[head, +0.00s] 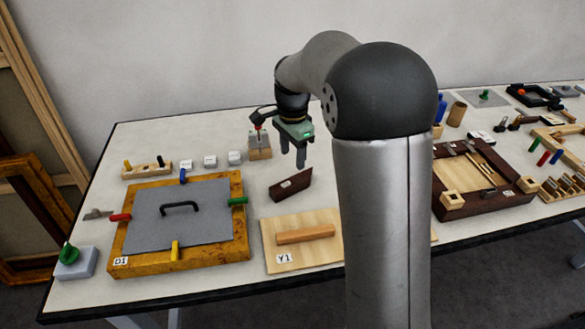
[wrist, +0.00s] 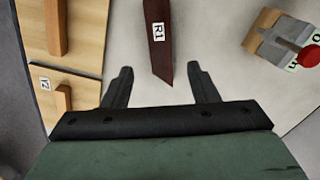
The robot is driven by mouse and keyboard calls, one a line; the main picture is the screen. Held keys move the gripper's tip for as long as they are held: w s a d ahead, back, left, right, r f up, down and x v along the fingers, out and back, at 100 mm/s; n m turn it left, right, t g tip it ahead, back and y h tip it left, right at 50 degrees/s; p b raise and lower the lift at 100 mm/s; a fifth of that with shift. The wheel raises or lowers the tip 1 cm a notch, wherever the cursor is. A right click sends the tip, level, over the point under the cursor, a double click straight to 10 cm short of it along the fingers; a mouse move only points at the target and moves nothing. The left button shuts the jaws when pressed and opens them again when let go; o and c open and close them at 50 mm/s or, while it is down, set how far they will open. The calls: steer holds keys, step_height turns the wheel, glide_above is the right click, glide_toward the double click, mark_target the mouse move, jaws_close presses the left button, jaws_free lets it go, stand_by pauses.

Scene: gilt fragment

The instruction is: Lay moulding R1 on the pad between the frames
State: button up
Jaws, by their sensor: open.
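Moulding R1 (head: 291,184) is a short dark red-brown strip with slanted ends, lying on the table between the gold frame D1 (head: 119,258) and the dark frame (head: 481,206). In the wrist view R1 (wrist: 161,57) carries a white label, and its near end points between my fingers. My gripper (head: 293,161) is open and empty, above and just behind R1 in the head view. In the wrist view my gripper (wrist: 158,70) has one finger on each side of R1's line. I cannot clearly make out the pad; my arm hides part of the table between the frames.
Board Y1 (head: 273,230) with a wooden bar lies in front of R1. Board Y2 (wrist: 45,110) shows in the wrist view. A block with a red-topped tool (head: 260,152) stands behind R1, near my gripper. Small labelled blocks (head: 210,161) stand behind D1.

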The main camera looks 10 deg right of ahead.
steer(key=s+r+n, duration=0.3)
steer(key=s+n, duration=0.4)
steer(key=s, duration=0.8)
steer(key=s+f+n, duration=0.2)
steer(key=s+n, duration=0.1)
steer(key=s, duration=0.4)
steer(key=s+f+n, duration=0.3)
steer(key=s+n, duration=0.1)
steer(key=s, duration=0.3)
steer(key=shift+s, duration=0.2)
